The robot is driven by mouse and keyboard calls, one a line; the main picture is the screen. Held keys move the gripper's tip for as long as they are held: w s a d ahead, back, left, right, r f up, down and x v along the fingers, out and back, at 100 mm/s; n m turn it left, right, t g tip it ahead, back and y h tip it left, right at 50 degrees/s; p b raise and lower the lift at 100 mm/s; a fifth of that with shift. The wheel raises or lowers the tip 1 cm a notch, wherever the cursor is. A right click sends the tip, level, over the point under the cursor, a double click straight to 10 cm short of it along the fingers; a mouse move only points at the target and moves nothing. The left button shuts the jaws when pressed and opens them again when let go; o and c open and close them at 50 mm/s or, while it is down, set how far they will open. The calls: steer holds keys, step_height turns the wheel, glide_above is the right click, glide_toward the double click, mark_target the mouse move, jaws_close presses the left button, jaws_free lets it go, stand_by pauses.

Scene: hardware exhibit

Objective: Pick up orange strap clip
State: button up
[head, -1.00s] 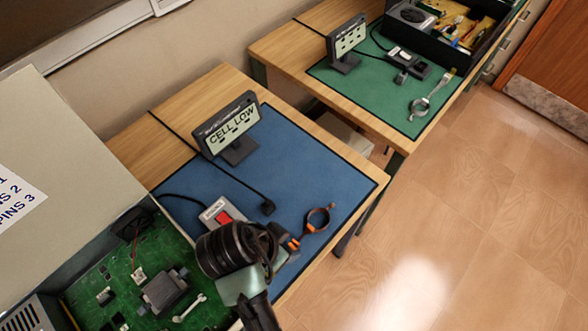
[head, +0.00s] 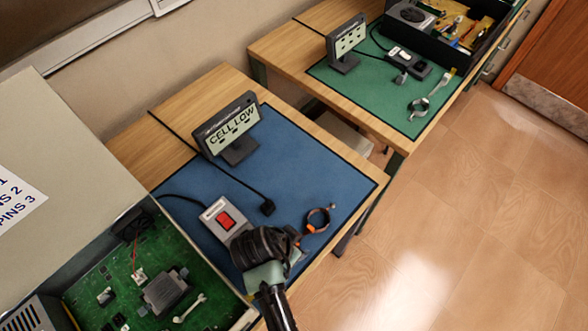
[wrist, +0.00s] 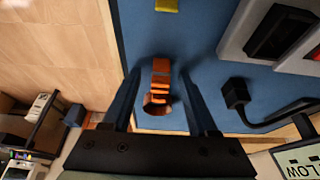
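The orange strap clip (wrist: 161,78) lies on the blue mat in the wrist view, at the end of a wrist strap whose loop (wrist: 156,106) is nearer my gripper's palm. In the head view the strap's loop (head: 318,219) shows near the mat's right edge, and its lower part is hidden by my wrist. My gripper (wrist: 160,72) is open, with one dark finger on each side of the clip. I see blue mat between the clip and each finger. I cannot tell how far above the mat the fingertips are.
A grey box with a red switch (head: 225,220) stands on the blue mat (head: 310,165) left of my wrist. A "CELL LOW" display (head: 228,127) and a black cable plug (head: 267,208) are behind. An open case with a green circuit board (head: 125,275) is at lower left.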

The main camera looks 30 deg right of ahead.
jaws_close()
steer(key=shift+r, duration=0.1)
